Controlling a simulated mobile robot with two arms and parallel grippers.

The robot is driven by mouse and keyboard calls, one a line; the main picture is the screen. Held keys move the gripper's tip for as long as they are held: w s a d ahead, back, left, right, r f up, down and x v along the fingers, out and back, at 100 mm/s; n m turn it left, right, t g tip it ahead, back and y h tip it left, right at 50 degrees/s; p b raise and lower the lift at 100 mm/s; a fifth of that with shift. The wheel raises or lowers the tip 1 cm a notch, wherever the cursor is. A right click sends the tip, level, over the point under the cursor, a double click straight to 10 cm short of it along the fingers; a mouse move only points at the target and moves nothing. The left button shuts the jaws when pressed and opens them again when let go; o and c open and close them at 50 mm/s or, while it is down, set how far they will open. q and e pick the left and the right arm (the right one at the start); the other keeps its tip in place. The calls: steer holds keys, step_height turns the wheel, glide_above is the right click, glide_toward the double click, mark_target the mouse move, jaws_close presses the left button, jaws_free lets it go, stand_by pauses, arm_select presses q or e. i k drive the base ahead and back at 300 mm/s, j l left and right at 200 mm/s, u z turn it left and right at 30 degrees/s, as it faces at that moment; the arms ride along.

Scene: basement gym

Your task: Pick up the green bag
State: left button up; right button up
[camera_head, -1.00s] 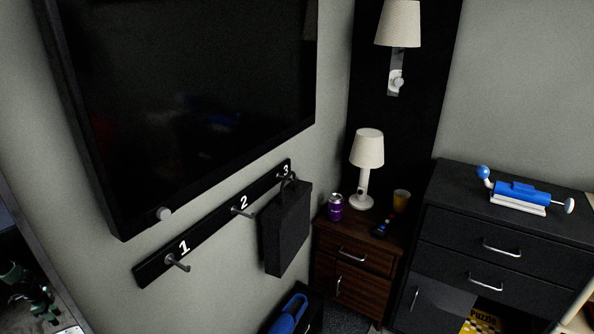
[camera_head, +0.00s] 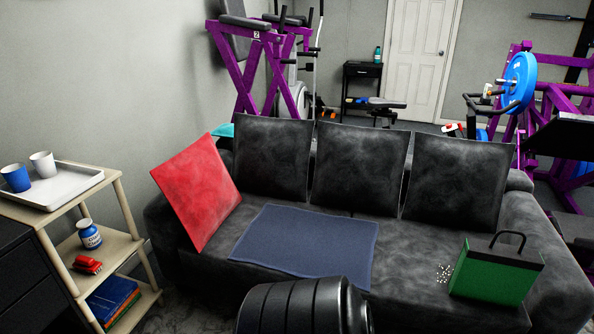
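The green bag (camera_head: 492,275) stands upright on the right end of the black sofa's seat, close to the right armrest. It has a green front, a dark top edge and a black loop handle (camera_head: 508,238) standing up. A small cluster of white bits (camera_head: 444,273) shows just left of it.
The black sofa (camera_head: 400,262) holds a red cushion (camera_head: 198,190) and a blue cloth (camera_head: 305,245). A shelf unit (camera_head: 40,216) with a tray (camera_head: 52,187) stands left. Purple gym frames (camera_head: 262,70) stand behind.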

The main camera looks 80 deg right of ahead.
mark_target(491, 272)
steer(key=z, duration=4.15)
